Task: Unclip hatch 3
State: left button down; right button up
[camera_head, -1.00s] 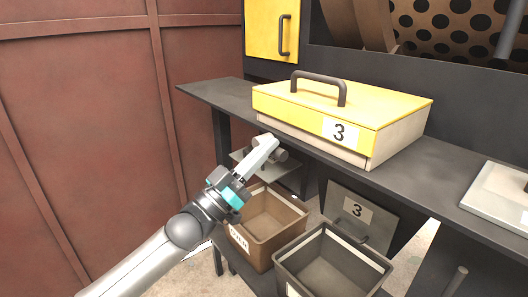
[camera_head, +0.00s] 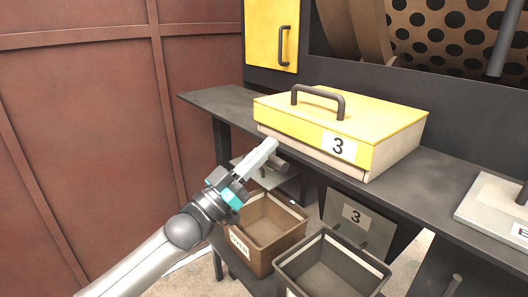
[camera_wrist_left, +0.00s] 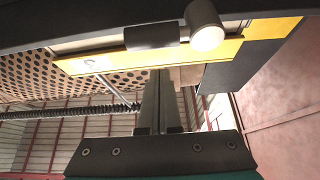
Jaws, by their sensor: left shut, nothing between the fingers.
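A yellow-topped box marked 3 (camera_head: 345,112) with a dark handle (camera_head: 318,97) sits on the dark shelf. A dark flap, also marked 3 (camera_head: 355,217), hangs below the shelf with a handle on it. My left gripper (camera_head: 271,144) is shut and empty at the shelf's front edge, just below the box's left front corner. A grey cylinder (camera_head: 281,163) lies just behind and below its fingertips, partly hidden. In the left wrist view the shut fingers (camera_wrist_left: 158,78) point toward a yellow strip (camera_wrist_left: 150,58) and a pale round-ended cylinder (camera_wrist_left: 205,26). I cannot tell whether they touch anything. My right gripper is not seen.
The dark shelf (camera_head: 215,102) runs across the front. A brown bin (camera_head: 268,215) and a dark grey bin (camera_head: 330,262) stand below it. A pale lidded plate (camera_head: 492,205) lies at the right. A yellow door (camera_head: 272,35) and perforated drum (camera_head: 440,35) are behind. A red wall is at left.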

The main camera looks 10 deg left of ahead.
pick_arm(q)
jog(key=r+v, duration=0.1)
jog(key=v, duration=0.8)
jog(key=shift+s+a+b, duration=0.25)
jog(key=shift+s+b, duration=0.1)
jog(key=shift+s, duration=0.2)
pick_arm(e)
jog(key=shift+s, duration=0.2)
pick_arm(q)
jog(key=shift+f, duration=0.1)
